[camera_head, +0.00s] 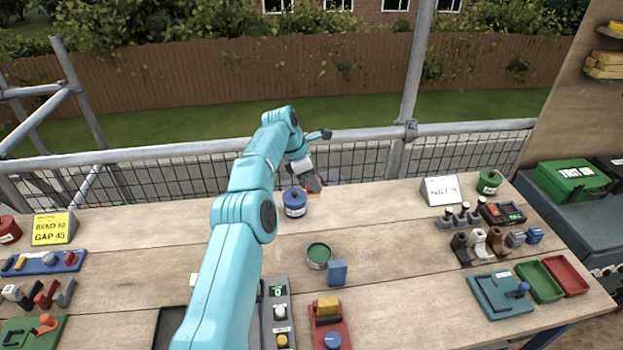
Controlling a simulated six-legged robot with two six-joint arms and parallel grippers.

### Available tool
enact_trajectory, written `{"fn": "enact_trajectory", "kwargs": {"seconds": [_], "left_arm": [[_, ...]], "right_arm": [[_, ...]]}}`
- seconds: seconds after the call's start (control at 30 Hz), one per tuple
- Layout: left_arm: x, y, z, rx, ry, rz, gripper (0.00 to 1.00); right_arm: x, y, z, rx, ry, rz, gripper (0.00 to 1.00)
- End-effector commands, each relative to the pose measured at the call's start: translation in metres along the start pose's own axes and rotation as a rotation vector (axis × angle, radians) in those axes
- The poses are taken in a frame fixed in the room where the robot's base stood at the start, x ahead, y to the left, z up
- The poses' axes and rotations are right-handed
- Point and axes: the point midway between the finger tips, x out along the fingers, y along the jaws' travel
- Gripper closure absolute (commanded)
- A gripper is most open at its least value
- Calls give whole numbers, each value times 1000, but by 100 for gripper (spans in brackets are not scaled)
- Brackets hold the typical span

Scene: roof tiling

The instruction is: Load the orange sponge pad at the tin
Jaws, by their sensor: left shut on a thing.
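My left arm reaches up across the bench, and its gripper (311,180) is at the back edge of the bench, just beyond the blue lidded tin (294,203). It is shut on a small orange piece (314,186), which looks like the orange sponge pad; it is small and partly covered by the fingers. I cannot tell whether the pad touches the bench. An open tin with green inside (319,254) stands mid-bench, apart from the pad. A blue block (337,272) stands beside that tin. My right gripper is not in view.
A red holder with a yellow block (328,320) and a grey panel with knobs (280,312) are at the front. A yellow sign (53,229) stands left, a white card (440,190) right. Green and red trays (566,276) lie far right. A scaffold rail runs behind the bench.

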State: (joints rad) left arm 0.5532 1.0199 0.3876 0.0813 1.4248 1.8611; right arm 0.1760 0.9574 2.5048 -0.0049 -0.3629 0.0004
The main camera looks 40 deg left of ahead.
Motion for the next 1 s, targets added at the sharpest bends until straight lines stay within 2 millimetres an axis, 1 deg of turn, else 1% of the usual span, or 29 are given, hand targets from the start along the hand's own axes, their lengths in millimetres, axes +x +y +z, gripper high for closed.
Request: {"fn": "enact_trajectory", "kwargs": {"seconds": [0.03, 0.17, 0.27, 0.5, 0.6, 0.73, 0.87, 1.0], "left_arm": [[10, -3, -2, 1, 0, -4, 99], [30, -14, -6, 1, -1, -3, 99], [44, -26, -9, 1, -2, -2, 99], [74, -62, -22, 2, 0, 2, 99], [81, -75, -26, 2, 1, 4, 99], [86, -85, -30, 2, 2, 3, 99], [89, -88, -32, 2, 2, 4, 99], [98, -88, -35, 2, 3, 3, 99]], "right_arm": [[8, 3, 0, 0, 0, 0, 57], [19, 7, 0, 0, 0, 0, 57], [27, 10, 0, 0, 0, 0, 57], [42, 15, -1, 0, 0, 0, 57], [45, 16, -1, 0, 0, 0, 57], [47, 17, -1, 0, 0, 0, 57], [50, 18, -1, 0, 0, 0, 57], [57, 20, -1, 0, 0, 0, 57]]}}
